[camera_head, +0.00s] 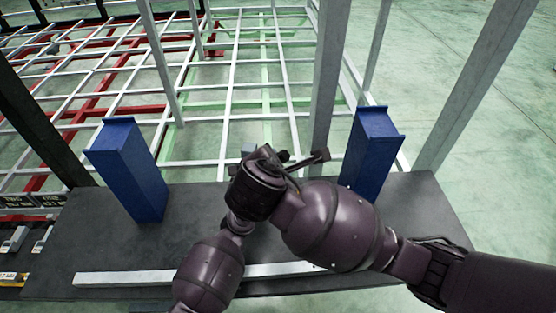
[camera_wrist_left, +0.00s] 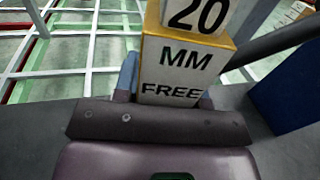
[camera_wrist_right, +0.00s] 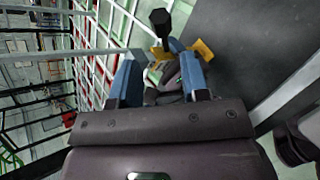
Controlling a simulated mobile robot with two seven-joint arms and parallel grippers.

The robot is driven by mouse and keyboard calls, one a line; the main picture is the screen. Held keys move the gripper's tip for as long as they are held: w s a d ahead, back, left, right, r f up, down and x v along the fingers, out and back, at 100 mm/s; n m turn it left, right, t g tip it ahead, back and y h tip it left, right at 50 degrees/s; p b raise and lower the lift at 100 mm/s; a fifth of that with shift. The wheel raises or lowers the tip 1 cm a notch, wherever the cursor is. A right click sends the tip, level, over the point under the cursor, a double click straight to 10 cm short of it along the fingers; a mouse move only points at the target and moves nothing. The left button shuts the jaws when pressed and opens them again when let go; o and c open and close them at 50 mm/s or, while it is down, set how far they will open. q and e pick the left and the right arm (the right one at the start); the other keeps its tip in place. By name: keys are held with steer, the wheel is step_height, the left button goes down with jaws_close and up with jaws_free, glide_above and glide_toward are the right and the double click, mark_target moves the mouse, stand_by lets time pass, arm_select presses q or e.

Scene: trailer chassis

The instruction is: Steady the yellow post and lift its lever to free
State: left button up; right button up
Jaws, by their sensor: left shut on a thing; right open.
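The yellow post (camera_wrist_left: 182,70) stands in the left wrist view, its pale face lettered "MM FREE" below a white block marked "20". My left gripper (camera_wrist_left: 167,92) is shut on it, one blue finger at each side. In the right wrist view my right gripper (camera_wrist_right: 160,62) is open, its blue fingers apart. A dark lever with a black knob (camera_wrist_right: 160,19) shows just beyond the fingertips, beside yellow parts (camera_wrist_right: 204,50). I cannot tell whether a finger touches it. In the head view my arms hide most of the post and lever.
Two blue blocks (camera_head: 128,172) (camera_head: 371,150) stand on the dark table (camera_head: 95,235), left and right of my arms. A pale bar (camera_head: 120,279) lies along its near edge. Grey uprights (camera_head: 330,70) and a white, red and green frame rise behind.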

steer(key=shift+v, duration=1.2)
